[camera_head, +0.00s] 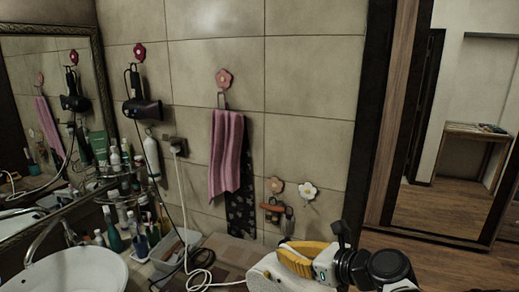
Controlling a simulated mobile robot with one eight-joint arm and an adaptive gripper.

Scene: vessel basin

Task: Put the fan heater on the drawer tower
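My gripper (296,258), with yellow finger parts and a white wrist, is at the bottom, right of centre. It lies over a white rounded body with a small orange knob, which looks like the fan heater (262,279). This body is cut off by the bottom edge. The fingertips are not clear, so I cannot tell whether they grip it. I cannot make out a drawer tower in this view.
A brown patterned surface (228,254) lies left of the white body. A white cable (183,205) hangs from the wall socket (175,146) and coils there. The basin (75,272) and several bottles are left. A pink towel (226,157) hangs above. Wooden floor shows right.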

